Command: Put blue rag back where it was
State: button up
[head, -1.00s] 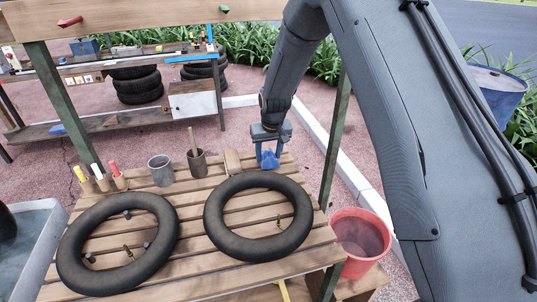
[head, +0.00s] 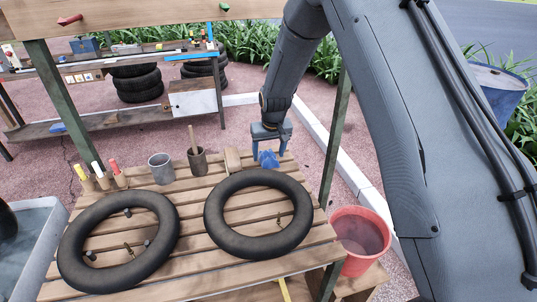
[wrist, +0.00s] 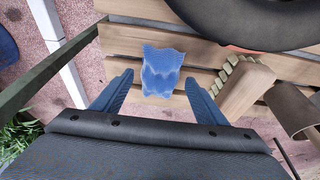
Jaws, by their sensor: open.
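The blue rag (head: 268,159) lies crumpled on the slatted wooden table top (head: 190,222), near its back right corner. It also shows in the wrist view (wrist: 161,71), on the slats between and ahead of my two fingertips. My gripper (head: 270,146) is just above the rag in the head view. It also shows in the wrist view (wrist: 158,84), open, with a finger apart from the rag on either side. Nothing is between the fingers' tips but the view of the rag and slats.
A wooden brush (wrist: 243,85) lies right beside the rag in the wrist view. A black inner tube (head: 258,216) lies in front of the rag, another (head: 118,243) to the left. Two cups (head: 161,169) (head: 197,160) stand left of the brush. A red bucket (head: 360,240) is off the right side.

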jog(key=a+b+v, duration=0.1)
jog(key=b+v, duration=0.1)
jog(key=v, duration=0.9)
jog(key=s+d+g, duration=0.1)
jog(key=s+d, duration=0.4)
jog(key=s, duration=0.5)
jog(key=s+d+m, duration=0.1)
jog(key=s+d, duration=0.4)
jog(key=s, duration=0.6)
jog(key=s+d+f+m+g, duration=0.1)
jog(key=s+d, duration=0.3)
jog(key=s, duration=0.6)
jog(key=shift+s+d+g+h, duration=0.3)
jog(key=shift+s+d, duration=0.1)
jog(key=shift+f, duration=0.1)
